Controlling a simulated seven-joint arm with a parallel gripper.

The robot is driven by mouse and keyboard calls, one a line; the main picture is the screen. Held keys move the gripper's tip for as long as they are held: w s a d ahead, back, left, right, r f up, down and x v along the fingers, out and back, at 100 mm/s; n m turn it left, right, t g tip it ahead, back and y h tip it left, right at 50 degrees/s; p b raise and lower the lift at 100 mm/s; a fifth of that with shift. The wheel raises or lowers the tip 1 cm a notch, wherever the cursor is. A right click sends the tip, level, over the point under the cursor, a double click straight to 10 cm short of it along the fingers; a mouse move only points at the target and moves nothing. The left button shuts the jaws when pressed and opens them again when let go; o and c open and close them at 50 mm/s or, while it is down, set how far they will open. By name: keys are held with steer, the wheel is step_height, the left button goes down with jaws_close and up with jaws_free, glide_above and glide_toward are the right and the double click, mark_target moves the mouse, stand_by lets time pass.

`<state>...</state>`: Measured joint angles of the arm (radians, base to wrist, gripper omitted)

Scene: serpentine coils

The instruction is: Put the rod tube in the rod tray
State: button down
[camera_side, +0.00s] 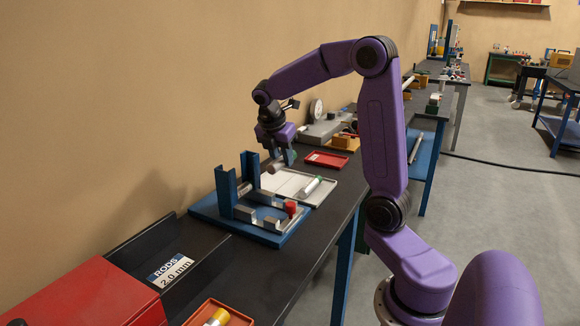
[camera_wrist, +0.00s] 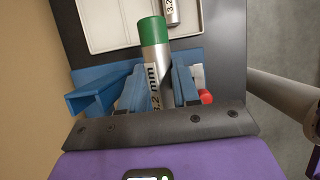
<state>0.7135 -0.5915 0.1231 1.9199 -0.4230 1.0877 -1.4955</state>
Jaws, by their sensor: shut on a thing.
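My gripper (camera_side: 281,156) is shut on a silver rod tube (camera_wrist: 156,62) with a green cap and a "3.2 mm" label. In the wrist view the tube stands between my two blue fingers (camera_wrist: 158,86), cap pointing away from my wrist. In the side view the held tube (camera_side: 277,168) is above the bench, near the back edge of a pale shallow tray (camera_side: 325,198). That tray holds another silver tube (camera_side: 312,187) with a green end; it also shows in the wrist view (camera_wrist: 172,12), marked 3.2. A black trough (camera_side: 205,268) bears a "RODS 2.0 mm" label.
A blue fixture (camera_side: 207,208) with two uprights and a red knob stands just in front of the pale tray. A small red tray (camera_side: 326,159) lies behind it. A red box (camera_side: 90,298) and an orange tray with a yellow-ended tube (camera_side: 217,318) are nearest the camera.

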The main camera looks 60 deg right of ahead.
glide_above(294, 184)
steer(key=a, duration=0.2)
step_height(294, 184, down, 4)
steer(key=shift+s+d+f, duration=0.1)
steer(key=shift+d+f, duration=0.05)
steer(key=shift+f, duration=1.1)
steer(key=shift+d+f, duration=0.1)
steer(key=shift+f, duration=1.15)
steer(key=shift+f, duration=0.4)
steer(key=shift+f, duration=1)
steer(key=shift+f, duration=0.7)
steer(key=c, duration=0.8)
jaws_free()
steer(key=shift+o, duration=0.2)
